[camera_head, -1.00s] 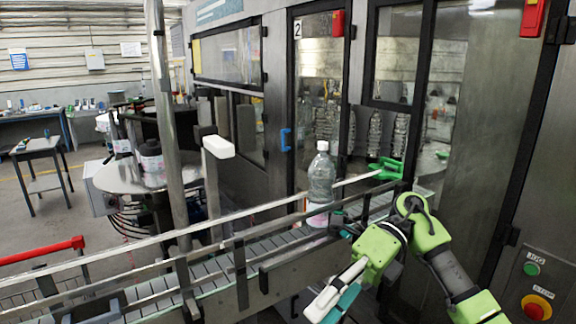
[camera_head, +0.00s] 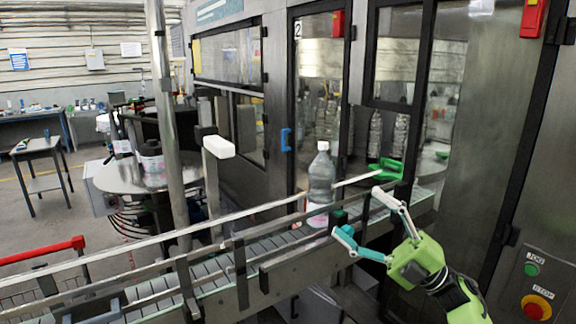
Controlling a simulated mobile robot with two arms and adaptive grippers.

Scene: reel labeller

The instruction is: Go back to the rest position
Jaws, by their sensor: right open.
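My right gripper (camera_head: 377,226) is open and empty, with one white-grey finger and one teal finger spread apart. It is in the lower right of the head view, in front of the conveyor's near rail. A clear plastic bottle (camera_head: 321,180) with a white cap stands upright on the conveyor (camera_head: 212,268), to the left of the gripper and apart from it. My left gripper is not in view.
Metal guide rails run along the conveyor. A machine with glass doors (camera_head: 318,90) stands behind it. A green part (camera_head: 386,170) sits by the rail's end. A panel with a red stop button (camera_head: 536,307) is at the lower right. A metal post (camera_head: 166,130) rises at left.

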